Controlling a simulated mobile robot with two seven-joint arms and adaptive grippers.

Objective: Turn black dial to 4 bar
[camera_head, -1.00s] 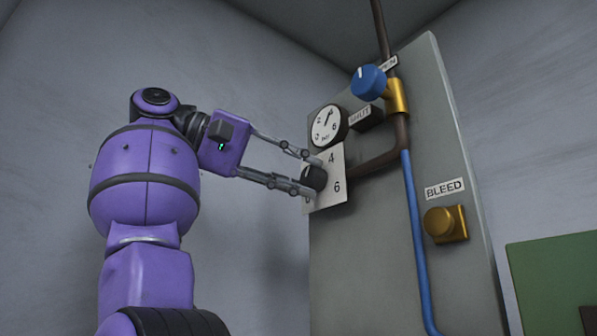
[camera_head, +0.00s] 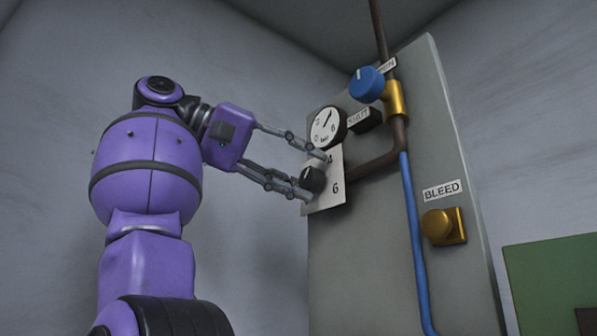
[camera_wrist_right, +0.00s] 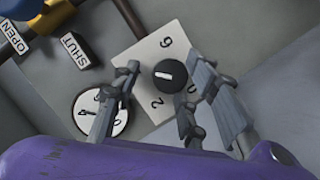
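The black dial (camera_head: 313,178) sits on a white number plate (camera_head: 325,203) on the grey panel. In the right wrist view the dial (camera_wrist_right: 178,85) has a white mark on its left half, pointing left, between the 6 above and the 2 below. The 4 is hidden there and partly covered by a fingertip in the head view. My right gripper (camera_head: 315,176) is open, one finger on each side of the dial. In the right wrist view its left finger stands clear of the dial and its right finger is close; contact cannot be told. My left gripper is not in view.
A round white gauge (camera_head: 326,127) is just above the plate, its needle pointing up and right. A blue knob (camera_head: 366,84) on a brass valve, a SHUT label (camera_head: 358,117), brown and blue pipes, and a brass BLEED knob (camera_head: 436,225) share the panel.

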